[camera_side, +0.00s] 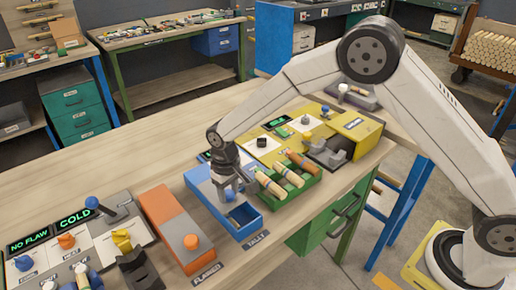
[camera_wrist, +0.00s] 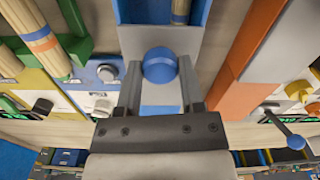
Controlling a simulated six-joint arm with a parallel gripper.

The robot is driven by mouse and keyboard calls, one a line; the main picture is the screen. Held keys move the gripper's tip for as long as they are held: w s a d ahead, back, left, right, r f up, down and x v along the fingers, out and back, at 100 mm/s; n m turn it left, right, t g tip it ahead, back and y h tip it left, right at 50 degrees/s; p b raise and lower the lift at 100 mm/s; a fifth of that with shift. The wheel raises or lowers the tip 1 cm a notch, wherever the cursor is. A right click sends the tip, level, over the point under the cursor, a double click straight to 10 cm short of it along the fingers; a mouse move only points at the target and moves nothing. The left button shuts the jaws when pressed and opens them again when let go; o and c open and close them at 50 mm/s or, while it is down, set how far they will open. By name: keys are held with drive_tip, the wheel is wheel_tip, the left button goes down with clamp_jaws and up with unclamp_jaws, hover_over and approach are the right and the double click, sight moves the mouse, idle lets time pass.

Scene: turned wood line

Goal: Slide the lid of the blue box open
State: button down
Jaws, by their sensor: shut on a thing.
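The blue box (camera_side: 252,230) stands on the bench in the side view, behind a label reading TALLY. Its pale lid (camera_side: 203,184) covers the far part, and the near end is open, with a dark inside. In the wrist view the lid (camera_wrist: 188,42) carries a round blue knob (camera_wrist: 160,66). My gripper (camera_side: 232,188) is over the lid. In the wrist view my gripper (camera_wrist: 160,80) has a finger on each side of the knob and is shut on it. Part of a wooden piece (camera_wrist: 181,10) shows inside the open end of the box.
An orange box (camera_side: 176,232) with a knob stands close on the left. A green tray (camera_side: 290,190) of turned wood pieces stands close on the right. A switch panel (camera_side: 75,245) is at the far left.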

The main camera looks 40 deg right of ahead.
sight(213, 186)
drive_tip(key=shift+w+a, duration=0.1)
drive_tip(key=shift+w, duration=3.55)
drive_tip(key=shift+c, duration=1)
unclamp_jaws()
drive_tip(key=shift+r, duration=0.1)
wheel_tip(213, 186, up, 8)
